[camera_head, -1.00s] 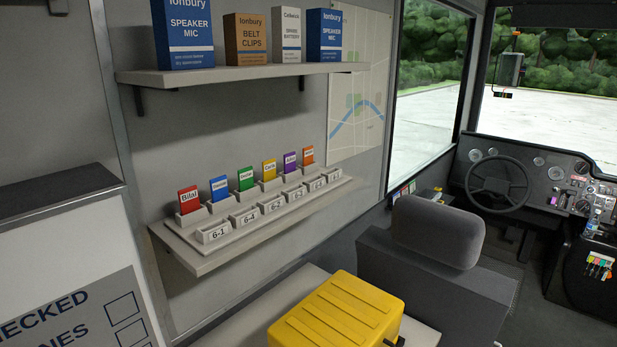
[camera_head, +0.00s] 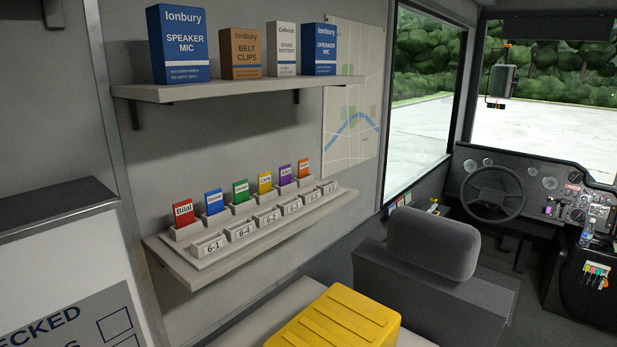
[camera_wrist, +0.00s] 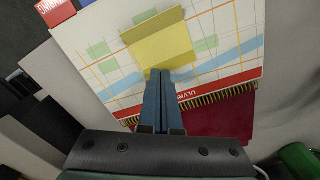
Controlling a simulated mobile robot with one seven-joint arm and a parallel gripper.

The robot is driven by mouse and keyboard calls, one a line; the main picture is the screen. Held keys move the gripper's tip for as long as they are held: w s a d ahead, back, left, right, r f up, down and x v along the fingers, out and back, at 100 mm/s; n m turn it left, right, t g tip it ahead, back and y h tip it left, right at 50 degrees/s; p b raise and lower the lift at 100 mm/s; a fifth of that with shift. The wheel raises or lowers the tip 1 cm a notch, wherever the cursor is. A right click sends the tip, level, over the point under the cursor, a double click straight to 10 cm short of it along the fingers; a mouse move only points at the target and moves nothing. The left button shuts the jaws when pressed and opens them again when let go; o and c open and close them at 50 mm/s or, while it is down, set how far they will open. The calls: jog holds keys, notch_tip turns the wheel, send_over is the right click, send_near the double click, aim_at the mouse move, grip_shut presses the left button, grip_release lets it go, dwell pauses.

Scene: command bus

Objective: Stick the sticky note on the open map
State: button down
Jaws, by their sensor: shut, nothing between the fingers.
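In the wrist view a yellow sticky note (camera_wrist: 163,50) lies against the open map (camera_wrist: 225,25), a white spiral-bound sheet with orange lines, green blocks, a blue band and a red lower edge. My gripper (camera_wrist: 163,75) is shut and empty, with its fingertips at the lower edge of the note. I cannot tell whether the fingertips touch the note or the map. The fingers hide a small part of the map below the note. My gripper, the note and this map do not show in the head view.
In the wrist view a dark red surface (camera_wrist: 220,115) lies below the map's binding, and a green object (camera_wrist: 300,160) is at lower right. The head view shows a wall map (camera_head: 353,90), shelves with boxes and cards, a yellow case (camera_head: 335,325) and the driver's seat (camera_head: 433,243).

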jog(key=shift+f+b, duration=0.7)
jog(key=shift+f, duration=0.15)
dwell(0.7)
dwell(0.5)
jog(key=shift+r+p, duration=2.6)
jog(key=shift+p, duration=0.05)
jog(key=shift+f, duration=0.1)
